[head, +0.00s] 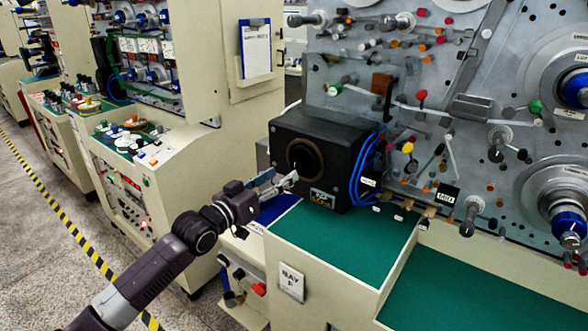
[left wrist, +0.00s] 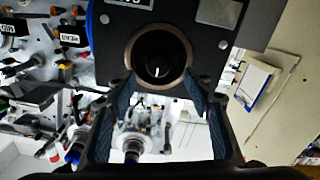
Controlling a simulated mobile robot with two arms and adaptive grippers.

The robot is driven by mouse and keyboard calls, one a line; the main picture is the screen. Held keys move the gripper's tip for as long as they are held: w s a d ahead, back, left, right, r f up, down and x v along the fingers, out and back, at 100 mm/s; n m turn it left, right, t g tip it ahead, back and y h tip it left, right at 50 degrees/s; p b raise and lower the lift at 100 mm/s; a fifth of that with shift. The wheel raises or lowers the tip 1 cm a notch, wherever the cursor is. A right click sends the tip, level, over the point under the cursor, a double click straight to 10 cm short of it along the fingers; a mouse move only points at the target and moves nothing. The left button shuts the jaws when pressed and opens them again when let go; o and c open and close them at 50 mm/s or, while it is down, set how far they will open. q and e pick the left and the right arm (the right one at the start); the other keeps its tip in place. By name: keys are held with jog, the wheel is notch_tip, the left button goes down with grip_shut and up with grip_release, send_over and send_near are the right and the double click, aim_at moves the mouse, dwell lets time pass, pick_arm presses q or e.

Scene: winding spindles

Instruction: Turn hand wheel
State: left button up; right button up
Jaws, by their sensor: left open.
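A round dark part with a brown rim (head: 305,160), wheel-like, sits on the front of a black box (head: 350,165); I cannot tell for sure that it is the hand wheel. In the left wrist view the brown-rimmed round part (left wrist: 158,57) lies just beyond the fingertips, its centre dark with a small bright mark. My left gripper (head: 284,181) is open and empty, in front of the box and slightly below and left of the round part. In the left wrist view its two fingers (left wrist: 160,88) stand apart, with no clear contact. My right gripper is not in view.
The black box stands on a green-topped bench (head: 325,235). Blue cables (head: 366,165) run at its right side. A grey panel (head: 340,75) with many pegs and blue-centred spindles rises behind. A clipboard (head: 255,50) hangs on a cream cabinet. Floor at left is open.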

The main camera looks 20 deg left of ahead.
aim_at(295, 167)
pick_arm(q)
jog(key=p+x, duration=0.1)
jog(key=x, duration=0.3)
jog(key=shift+s+d+r, duration=0.1)
jog(key=shift+r, duration=0.1)
jog(key=shift+w+d, duration=0.2)
jog(key=shift+w, duration=0.1)
jog(key=shift+w+d+f, duration=0.1)
jog(key=shift+w+f, duration=0.1)
jog(key=shift+w, duration=0.45)
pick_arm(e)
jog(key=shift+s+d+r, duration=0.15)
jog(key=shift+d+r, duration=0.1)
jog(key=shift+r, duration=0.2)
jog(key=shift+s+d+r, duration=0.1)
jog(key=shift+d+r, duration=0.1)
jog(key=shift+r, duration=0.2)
pick_arm(q)
jog(key=c, duration=1.2)
jog(key=shift+o, duration=0.2)
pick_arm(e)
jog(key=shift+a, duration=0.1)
pick_arm(q)
jog(key=shift+m, duration=0.4)
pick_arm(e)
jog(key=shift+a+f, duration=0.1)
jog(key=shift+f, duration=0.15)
